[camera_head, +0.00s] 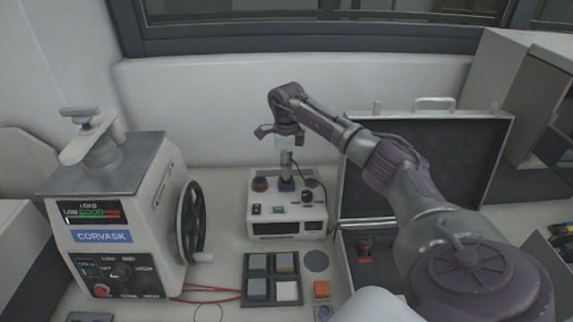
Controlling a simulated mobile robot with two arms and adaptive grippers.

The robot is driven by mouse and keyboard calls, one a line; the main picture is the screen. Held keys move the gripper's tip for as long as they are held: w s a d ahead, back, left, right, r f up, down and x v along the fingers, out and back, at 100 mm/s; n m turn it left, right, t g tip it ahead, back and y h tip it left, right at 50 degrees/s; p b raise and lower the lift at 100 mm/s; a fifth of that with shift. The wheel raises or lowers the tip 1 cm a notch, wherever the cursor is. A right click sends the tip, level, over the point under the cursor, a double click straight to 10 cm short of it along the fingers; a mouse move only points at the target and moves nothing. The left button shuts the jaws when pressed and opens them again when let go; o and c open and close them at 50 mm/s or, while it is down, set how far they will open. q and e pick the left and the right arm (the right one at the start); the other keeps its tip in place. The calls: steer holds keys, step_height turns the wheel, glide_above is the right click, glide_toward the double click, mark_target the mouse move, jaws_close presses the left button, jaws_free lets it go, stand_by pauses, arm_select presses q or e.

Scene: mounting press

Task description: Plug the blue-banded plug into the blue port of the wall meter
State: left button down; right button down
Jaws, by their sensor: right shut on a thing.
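The meter (262,214) is a white box with a dark display, standing against the back wall. Its top bears a red port (260,184) on the left and a blue port (286,185) in the middle. My right gripper (286,145) points down above the meter and is shut on a pale grey plug (286,164). The plug is upright over the blue port, and its lower end meets the blue spot in the picture. I cannot tell whether it touches or is inside, and its blue band is not clear. My left gripper is not in view.
A CORVASK press (110,215) with a black handwheel (192,222) stands left. A dark tray (245,302) with several blocks, an orange block (321,289) and a grey disc (316,261) lie in front. An open case (430,133) stands right, behind my arm. A black cable runs beside the meter.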

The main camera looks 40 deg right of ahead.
steer(key=shift+f, duration=0.2)
steer(key=shift+f+b, duration=0.6)
steer(key=shift+f, duration=0.15)
steer(key=shift+f, duration=0.45)
stand_by(0.4)
steer(key=c, duration=1)
jaws_free()
steer(key=shift+o, duration=0.4)
steer(key=o, duration=0.5)
steer(key=shift+o, duration=0.2)
steer(key=shift+r, duration=0.1)
